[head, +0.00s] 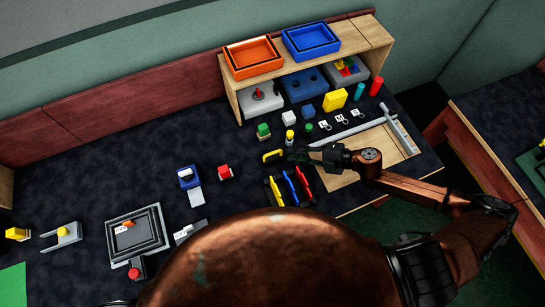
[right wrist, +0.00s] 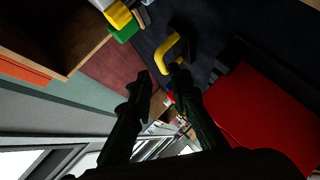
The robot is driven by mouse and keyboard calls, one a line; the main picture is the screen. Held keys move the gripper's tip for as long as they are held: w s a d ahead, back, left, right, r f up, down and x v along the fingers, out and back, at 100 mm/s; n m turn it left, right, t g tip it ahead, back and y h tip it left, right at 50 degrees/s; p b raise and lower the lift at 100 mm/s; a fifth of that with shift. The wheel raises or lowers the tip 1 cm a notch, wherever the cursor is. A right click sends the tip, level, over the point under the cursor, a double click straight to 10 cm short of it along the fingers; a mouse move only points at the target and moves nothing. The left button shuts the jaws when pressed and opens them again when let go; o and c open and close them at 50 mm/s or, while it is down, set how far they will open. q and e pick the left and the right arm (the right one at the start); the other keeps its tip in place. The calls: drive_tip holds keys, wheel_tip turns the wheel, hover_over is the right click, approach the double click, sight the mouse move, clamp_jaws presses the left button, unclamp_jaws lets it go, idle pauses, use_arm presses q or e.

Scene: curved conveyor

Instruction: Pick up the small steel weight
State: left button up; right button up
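I cannot pick out the small steel weight with certainty in either view; it is too small to tell or hidden. My right gripper (head: 287,154) reaches in from the right, over the dark table, beside a yellow curved handle (head: 271,156). In the right wrist view my right gripper (right wrist: 163,73) has its two dark fingers apart, with nothing clearly held between them. The yellow handle (right wrist: 166,47) shows just beyond the fingertips; I cannot tell whether a finger touches it. My left gripper is not in view.
A wooden shelf (head: 236,97) holds an orange tray (head: 233,70) and a blue tray (head: 290,50). Small coloured blocks, including a green one (head: 263,130), stand before it. A rack with coloured tools (head: 290,188) lies below my right gripper.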

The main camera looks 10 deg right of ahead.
sight(276, 151)
drive_tip(key=b+x, duration=0.1)
drive_tip(key=x, duration=0.7)
drive_tip(key=shift+d+f, duration=0.1)
drive_tip(key=shift+c, duration=0.4)
clamp_jaws()
